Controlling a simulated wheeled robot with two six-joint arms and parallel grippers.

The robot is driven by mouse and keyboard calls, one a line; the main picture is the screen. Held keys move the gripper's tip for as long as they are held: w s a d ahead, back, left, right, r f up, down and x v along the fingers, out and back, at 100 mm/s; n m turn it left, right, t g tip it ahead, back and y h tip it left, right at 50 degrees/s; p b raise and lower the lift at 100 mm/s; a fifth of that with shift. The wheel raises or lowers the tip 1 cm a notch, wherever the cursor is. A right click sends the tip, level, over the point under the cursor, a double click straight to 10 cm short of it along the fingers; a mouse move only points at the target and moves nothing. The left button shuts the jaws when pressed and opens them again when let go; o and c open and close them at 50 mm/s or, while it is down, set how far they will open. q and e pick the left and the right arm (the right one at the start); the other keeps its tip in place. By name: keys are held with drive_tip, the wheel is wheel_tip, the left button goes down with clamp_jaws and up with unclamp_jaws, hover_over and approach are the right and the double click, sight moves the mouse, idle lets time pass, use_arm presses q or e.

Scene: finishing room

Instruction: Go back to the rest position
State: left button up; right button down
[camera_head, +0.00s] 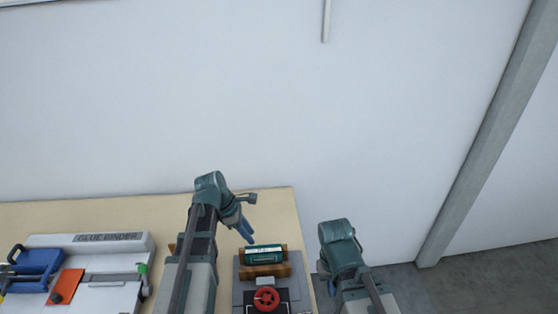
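My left arm rises from the bottom of the head view and bends over at the top. Its gripper (247,234) points down and to the right, with blue fingers just above a small green-labelled block (264,254). I cannot tell whether the fingers touch that block or whether they are apart. My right arm (342,250) stands to the right of the table, over the floor. Its fingers are hidden behind its own wrist or too small to make out.
A grey press with a red handwheel (266,298) and wooden bars (265,271) stands near the table's right edge. A glue binder (110,238) with a blue clamp (38,264) and orange plate (65,286) is at left. The table (100,212) is bare behind them, against the wall.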

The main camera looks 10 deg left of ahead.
use_arm(q)
drive_tip(key=s+d+f+m+y+b, duration=0.1)
drive_tip(key=s+d+m, duration=0.3)
drive_tip(key=m, duration=0.3)
drive_tip(key=s+d+f+m+g+y+b, duration=0.1)
drive_tip(key=s+d+m, duration=0.3)
drive_tip(key=m, duration=0.4)
drive_tip(key=s+d+f+m+y+b, duration=0.1)
drive_tip(key=s+d+f+m+y, duration=0.1)
drive_tip(key=d+m, duration=0.4)
drive_tip(key=shift+s+f+m+g+y, duration=0.2)
drive_tip(key=shift+s+m+y, duration=0.1)
drive_tip(key=shift+s+m, duration=0.3)
drive_tip(key=shift+s+f+m+g+y, duration=0.1)
drive_tip(key=shift+s+f+m+y, duration=0.15)
drive_tip(key=shift+s+m, duration=0.35)
drive_tip(key=shift+s+d+m, duration=0.25)
drive_tip(key=shift+s+m, duration=0.1)
drive_tip(key=shift+m, duration=0.45)
drive_tip(key=shift+y, duration=0.25)
